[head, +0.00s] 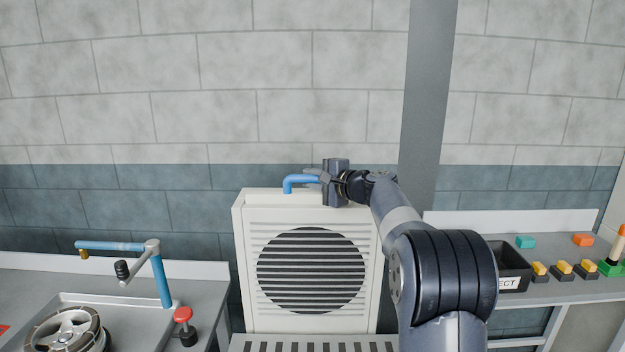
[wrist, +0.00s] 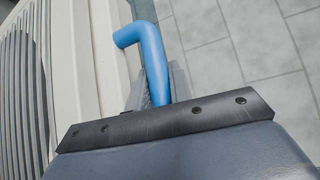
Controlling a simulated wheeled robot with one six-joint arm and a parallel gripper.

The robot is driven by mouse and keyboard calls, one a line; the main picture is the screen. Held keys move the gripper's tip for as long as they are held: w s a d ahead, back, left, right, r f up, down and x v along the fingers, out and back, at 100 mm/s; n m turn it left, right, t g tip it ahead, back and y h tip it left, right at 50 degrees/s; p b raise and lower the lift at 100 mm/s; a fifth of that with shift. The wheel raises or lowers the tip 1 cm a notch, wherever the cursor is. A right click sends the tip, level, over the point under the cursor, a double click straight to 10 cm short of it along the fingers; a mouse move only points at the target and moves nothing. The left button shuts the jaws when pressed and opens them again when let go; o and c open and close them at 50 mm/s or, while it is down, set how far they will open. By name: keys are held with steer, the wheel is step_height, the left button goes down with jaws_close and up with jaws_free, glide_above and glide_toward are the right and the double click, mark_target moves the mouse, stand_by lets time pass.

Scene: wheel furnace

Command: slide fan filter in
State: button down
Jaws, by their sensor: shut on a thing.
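The fan filter shows as a blue handle (head: 300,179) on top of a cream fan housing (head: 245,270) with a round, dark slatted grille (head: 310,270). My gripper (head: 322,180) is at the top of the housing, shut on the blue handle near its right end. In the wrist view the blue handle (wrist: 152,60) runs down between the jaws. The left end of the handle bends down to the housing top. The body of the filter is not clearly seen, so I cannot tell how deep it sits.
A bench on the left holds a wheel (head: 66,332), a blue arm fixture (head: 120,246) and a red knob (head: 183,315). On the right bench are a dark bin (head: 510,262) and several yellow-topped blocks (head: 562,268). A grey post (head: 428,100) stands behind my arm.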

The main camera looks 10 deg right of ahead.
steer(key=shift+r, duration=0.1)
steer(key=c, duration=1.6)
jaws_free()
steer(key=shift+o, duration=0.2)
steer(key=shift+s+d, duration=0.1)
steer(key=shift+s+d, duration=0.2)
steer(key=shift+s, duration=0.05)
steer(key=b+v, duration=0.3)
steer(key=v, duration=0.7)
steer(key=shift+b, duration=0.3)
